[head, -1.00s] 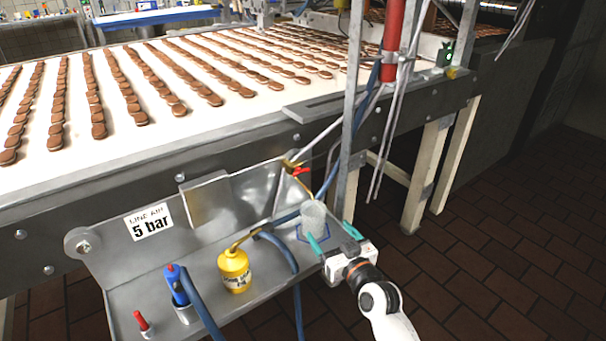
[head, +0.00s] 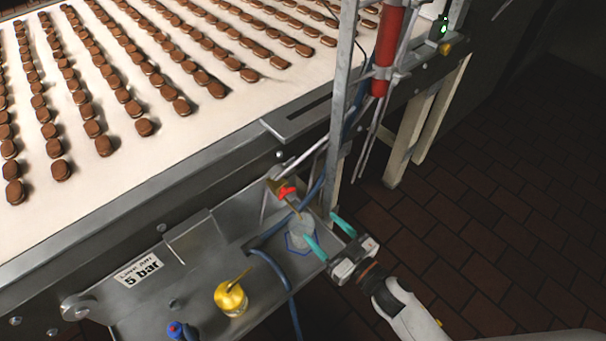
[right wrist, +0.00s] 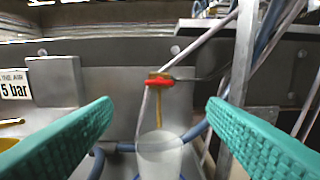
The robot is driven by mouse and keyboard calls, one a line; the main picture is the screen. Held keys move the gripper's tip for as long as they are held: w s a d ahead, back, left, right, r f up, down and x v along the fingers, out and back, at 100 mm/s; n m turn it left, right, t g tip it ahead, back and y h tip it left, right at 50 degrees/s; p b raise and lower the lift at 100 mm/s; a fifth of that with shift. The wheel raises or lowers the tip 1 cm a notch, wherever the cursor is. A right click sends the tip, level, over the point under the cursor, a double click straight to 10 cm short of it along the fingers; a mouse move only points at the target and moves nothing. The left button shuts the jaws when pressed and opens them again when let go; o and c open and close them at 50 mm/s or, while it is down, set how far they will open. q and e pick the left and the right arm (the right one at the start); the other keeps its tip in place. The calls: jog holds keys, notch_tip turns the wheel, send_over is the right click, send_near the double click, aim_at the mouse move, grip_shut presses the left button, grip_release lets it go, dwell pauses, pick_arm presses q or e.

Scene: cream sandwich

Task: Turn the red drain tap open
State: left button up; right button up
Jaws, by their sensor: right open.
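The red drain tap (head: 287,192) is a small red handle on a brass fitting above the grey tray. In the right wrist view the tap's red handle (right wrist: 159,82) lies roughly crosswise, with a thin amber stream or tube below it. A translucent cup (head: 301,230) stands under it on a blue outlined mark; it also shows in the right wrist view (right wrist: 160,155). My right gripper (head: 327,235) is open, its teal fingers apart near the cup's right side. In the wrist view the tap is centred between the fingers (right wrist: 160,115), beyond their tips. My left gripper is not in view.
A yellow oil can (head: 230,298) and a blue-capped tool (head: 177,331) stand on the tray (head: 150,298). A steel post (head: 342,110) and a red cylinder (head: 389,50) rise beside the tap. A blue hose (head: 279,268) crosses the tray.

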aim_at(289, 195)
jog(key=x, duration=1.1)
jog(key=shift+w+a, duration=0.15)
jog(key=shift+a, duration=0.05)
jog(key=c, duration=1)
